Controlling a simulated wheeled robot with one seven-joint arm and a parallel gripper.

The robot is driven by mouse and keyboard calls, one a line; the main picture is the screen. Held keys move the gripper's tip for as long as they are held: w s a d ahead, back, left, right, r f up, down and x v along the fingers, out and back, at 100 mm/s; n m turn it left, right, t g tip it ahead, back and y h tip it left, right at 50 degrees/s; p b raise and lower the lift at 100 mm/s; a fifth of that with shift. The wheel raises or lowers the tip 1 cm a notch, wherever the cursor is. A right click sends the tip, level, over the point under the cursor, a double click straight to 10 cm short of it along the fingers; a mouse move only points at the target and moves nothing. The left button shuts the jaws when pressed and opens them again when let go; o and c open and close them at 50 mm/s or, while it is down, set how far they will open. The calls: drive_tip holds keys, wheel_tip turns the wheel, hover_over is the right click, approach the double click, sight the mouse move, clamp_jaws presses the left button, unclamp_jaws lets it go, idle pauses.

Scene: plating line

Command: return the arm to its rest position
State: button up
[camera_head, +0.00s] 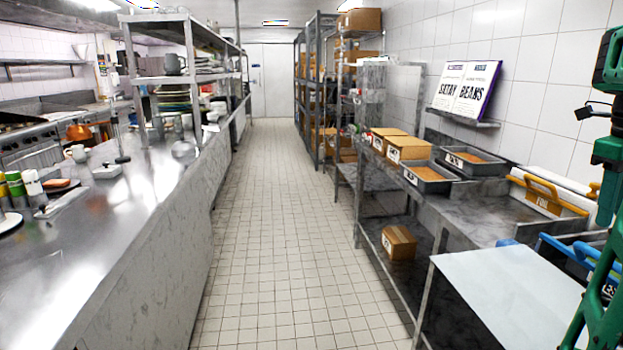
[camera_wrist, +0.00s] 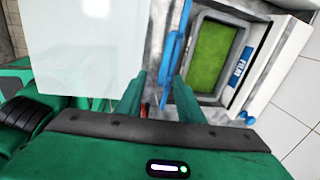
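My gripper (camera_wrist: 160,80) shows in the wrist view as two green fingers set apart, with nothing seen held between them. Part of a blue handle (camera_wrist: 171,62) shows in the gap between the fingers; I cannot tell how far beyond them it lies. In the camera_head view, green links of my arm stand along the right edge, over the right-hand counter. My fingertips cannot be made out there.
A white flat panel (camera_head: 515,295) lies close to my arm; it also shows in the wrist view (camera_wrist: 90,50). A tray with green contents (camera_wrist: 210,55) is beside the blue handle. Blue-handled (camera_head: 580,252) and yellow-handled (camera_head: 548,195) containers stand by the wall. The tiled aisle (camera_head: 285,220) is clear.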

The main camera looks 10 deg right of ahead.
drive_tip(key=s+a+f+n, duration=0.2)
drive_tip(key=a+f+n, duration=0.4)
drive_tip(key=a+n, duration=0.3)
drive_tip(key=s+a+f+n+y, duration=0.1)
drive_tip(key=s+a+f+n, duration=0.1)
drive_tip(key=a+f+n, duration=0.4)
drive_tip(key=s+a+f+n+y, duration=0.1)
drive_tip(key=s+a+f+n, duration=0.2)
drive_tip(key=a+f+n, duration=0.4)
drive_tip(key=a+n, duration=0.6)
drive_tip(key=n, duration=0.2)
